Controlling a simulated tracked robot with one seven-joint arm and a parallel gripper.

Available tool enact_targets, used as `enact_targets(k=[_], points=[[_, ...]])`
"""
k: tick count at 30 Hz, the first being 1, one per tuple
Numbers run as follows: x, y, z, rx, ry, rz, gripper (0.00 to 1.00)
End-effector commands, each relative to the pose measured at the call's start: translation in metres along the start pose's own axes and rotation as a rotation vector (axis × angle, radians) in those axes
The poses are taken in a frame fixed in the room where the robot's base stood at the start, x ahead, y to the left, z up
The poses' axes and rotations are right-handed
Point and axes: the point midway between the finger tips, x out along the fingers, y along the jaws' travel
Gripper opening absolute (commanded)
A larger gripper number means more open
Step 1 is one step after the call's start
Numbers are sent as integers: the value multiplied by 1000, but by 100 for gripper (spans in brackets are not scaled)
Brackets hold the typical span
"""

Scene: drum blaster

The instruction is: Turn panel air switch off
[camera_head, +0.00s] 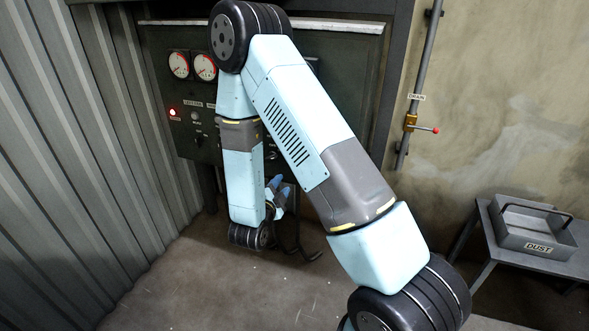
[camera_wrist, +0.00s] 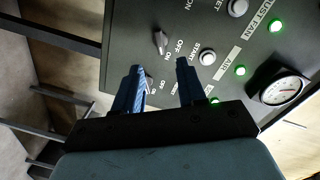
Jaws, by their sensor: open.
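My gripper (camera_wrist: 159,67) is open, with its two blue fingers pointing at the dark control panel (camera_wrist: 135,25). In the head view my gripper (camera_head: 279,190) is low at the panel, partly behind my arm. A dark rotary knob (camera_wrist: 161,42) with ON and OFF marks lies just beyond the fingertips in the wrist view. A second small knob (camera_wrist: 149,80) shows partly between the fingers, close to the left one, with ON and OFF marks beside it. The fingers and gripper body hide much of its row. I cannot tell which knob is the panel air switch.
White buttons (camera_wrist: 207,57) and green lamps (camera_wrist: 240,70) line the panel, with a gauge (camera_wrist: 282,90) at right. In the head view, corrugated wall (camera_head: 70,150) stands left, a pipe with a valve (camera_head: 410,122) right, and a dust tray (camera_head: 538,246) on a small table.

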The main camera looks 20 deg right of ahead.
Motion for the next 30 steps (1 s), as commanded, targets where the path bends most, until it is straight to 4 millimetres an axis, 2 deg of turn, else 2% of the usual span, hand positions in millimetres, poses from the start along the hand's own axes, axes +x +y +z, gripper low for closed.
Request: enact_targets(k=[6,11,30], points=[[-10,11,-1,-12,46,-47,40],[0,11,-2,-10,54,-52,40],[104,5,-8,-10,53,-52,40]])
